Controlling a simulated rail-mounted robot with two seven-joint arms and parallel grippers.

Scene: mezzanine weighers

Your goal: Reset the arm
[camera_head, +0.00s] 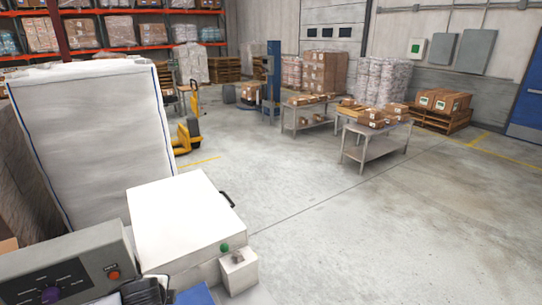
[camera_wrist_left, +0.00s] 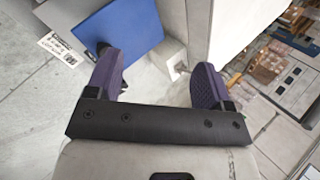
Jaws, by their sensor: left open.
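My left gripper (camera_wrist_left: 155,68) shows in the left wrist view. Its two purple finger pads are wide apart and nothing is held between them. A blue panel (camera_wrist_left: 122,28) lies beyond the left finger, and a small pale box (camera_wrist_left: 169,60) lies beyond the gap. In the head view a dark shape at the bottom edge may be part of my left arm, but I cannot tell. My right gripper is in neither view.
In the head view, a grey control panel (camera_head: 75,268) and a white-lidded box (camera_head: 178,218) with a black handle stand close. A tall white sack (camera_head: 95,135) stands behind. Open floor (camera_head: 340,240) lies right, before metal tables (camera_head: 375,147).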

